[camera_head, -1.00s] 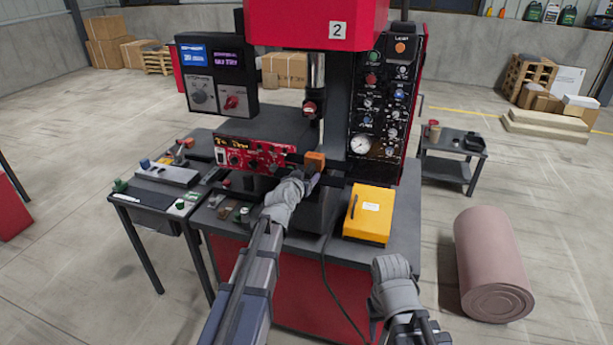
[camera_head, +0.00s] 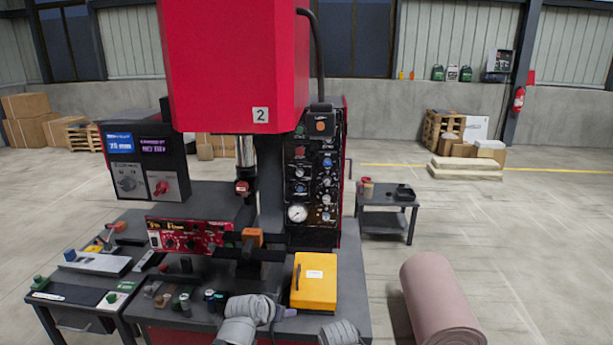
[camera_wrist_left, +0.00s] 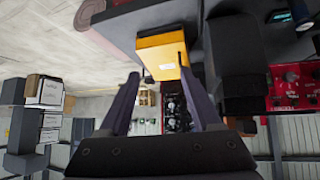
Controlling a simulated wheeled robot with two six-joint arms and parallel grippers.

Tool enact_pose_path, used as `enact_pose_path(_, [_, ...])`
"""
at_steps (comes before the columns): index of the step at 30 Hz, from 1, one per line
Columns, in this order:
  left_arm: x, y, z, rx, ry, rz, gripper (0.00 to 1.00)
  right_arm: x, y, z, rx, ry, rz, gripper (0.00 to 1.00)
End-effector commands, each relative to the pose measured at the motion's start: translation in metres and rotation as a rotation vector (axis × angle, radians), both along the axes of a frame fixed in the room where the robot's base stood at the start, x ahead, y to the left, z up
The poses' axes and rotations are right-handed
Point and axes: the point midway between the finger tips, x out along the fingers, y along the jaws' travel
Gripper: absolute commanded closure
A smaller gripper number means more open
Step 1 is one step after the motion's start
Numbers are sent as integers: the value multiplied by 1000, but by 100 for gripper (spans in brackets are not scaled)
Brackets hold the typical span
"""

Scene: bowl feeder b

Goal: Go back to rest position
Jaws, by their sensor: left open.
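My left gripper (camera_head: 284,312) is low in the head view, over the front of the machine's table, left of and below the yellow box (camera_head: 314,283). In the left wrist view, its two dark fingers stand apart (camera_wrist_left: 163,95) with nothing between them. The yellow box (camera_wrist_left: 163,55) shows beyond the fingertips. My right arm's grey wrist (camera_head: 340,332) is at the bottom edge of the head view. Its fingers cannot be made out.
The red press (camera_head: 232,60) stands behind the table, with a red control panel (camera_head: 185,236) and an orange block (camera_head: 252,237) in front. A side table (camera_head: 98,298) is at the left. A pink roll (camera_head: 440,300) stands on the floor at right.

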Motion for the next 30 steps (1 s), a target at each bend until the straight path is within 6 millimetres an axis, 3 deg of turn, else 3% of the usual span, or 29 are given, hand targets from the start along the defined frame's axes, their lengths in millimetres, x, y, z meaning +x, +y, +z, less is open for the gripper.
enact_pose_path(1, [-30,-22,-17,30,111,-44,35,0,0,0,0,0,0,50])
enact_pose_path(4, [-86,-45,-44,114,331,-85,35,0,0,0,0,0,0,50])
enact_pose_path(9, [-164,-51,-64,269,607,-74,35,0,0,0,0,0,0,50])
enact_pose_path(12, [-191,-48,-65,338,699,-51,35,0,0,0,0,0,0,50])
enact_pose_path(18, [-211,-43,-64,393,769,-24,35,0,0,0,0,0,0,50])
enact_pose_path(30, [-211,-43,-64,393,769,-25,35,0,0,0,0,0,0,50])
